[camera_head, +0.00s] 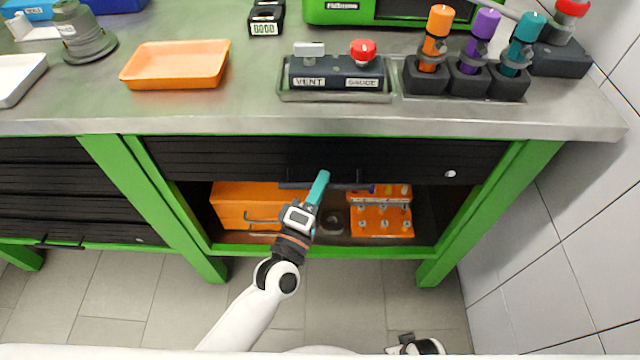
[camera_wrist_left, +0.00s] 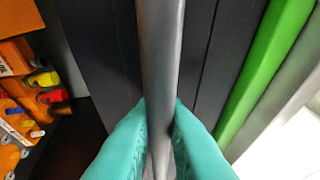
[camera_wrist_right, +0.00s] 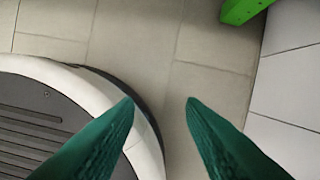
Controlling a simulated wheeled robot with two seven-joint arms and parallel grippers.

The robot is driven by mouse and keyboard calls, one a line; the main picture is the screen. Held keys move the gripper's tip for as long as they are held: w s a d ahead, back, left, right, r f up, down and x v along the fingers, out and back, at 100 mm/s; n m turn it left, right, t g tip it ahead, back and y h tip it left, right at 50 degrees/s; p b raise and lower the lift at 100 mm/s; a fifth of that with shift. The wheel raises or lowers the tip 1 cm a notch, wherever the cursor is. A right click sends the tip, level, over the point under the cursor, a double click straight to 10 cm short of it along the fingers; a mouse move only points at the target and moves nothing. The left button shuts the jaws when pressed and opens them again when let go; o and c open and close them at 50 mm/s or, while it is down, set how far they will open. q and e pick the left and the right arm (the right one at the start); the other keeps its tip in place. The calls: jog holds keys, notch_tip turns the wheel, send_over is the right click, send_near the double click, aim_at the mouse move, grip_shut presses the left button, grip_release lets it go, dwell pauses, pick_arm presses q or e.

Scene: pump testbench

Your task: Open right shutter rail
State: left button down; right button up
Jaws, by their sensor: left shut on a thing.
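The right shutter (camera_head: 240,157) is a black slatted panel under the bench, raised part way, with the lower part of its opening uncovered. Its dark bar handle (camera_head: 348,186) runs along its lower edge. My left gripper (camera_head: 322,176) has its teal fingers on the handle. In the left wrist view the fingers (camera_wrist_left: 160,125) are shut around the grey handle bar (camera_wrist_left: 161,50), with black slats behind it. My right gripper (camera_wrist_right: 160,102) is open and empty, low above the tiled floor.
Inside the opening are an orange case (camera_head: 245,205) and an orange rack (camera_head: 382,220) with several tools. The left shutter (camera_head: 45,190) is down. The bench top (camera_head: 200,115) holds an orange tray (camera_head: 175,64) and a vent/gauge unit (camera_head: 335,75). A tiled wall (camera_head: 545,230) stands at right.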

pick_arm(q)
jog(key=shift+r, duration=0.4)
pick_arm(e)
jog(key=shift+s+d+f, duration=0.1)
jog(key=shift+s+f, duration=0.6)
jog(key=shift+f, duration=0.1)
pick_arm(q)
jog(key=c, duration=1.5)
grip_release()
jog(key=shift+o, duration=0.2)
jog(key=shift+f, duration=0.15)
jog(key=v, duration=1.2)
pick_arm(e)
jog(key=shift+w+r, duration=0.25)
jog(key=shift+r, duration=0.3)
jog(key=shift+w, duration=0.15)
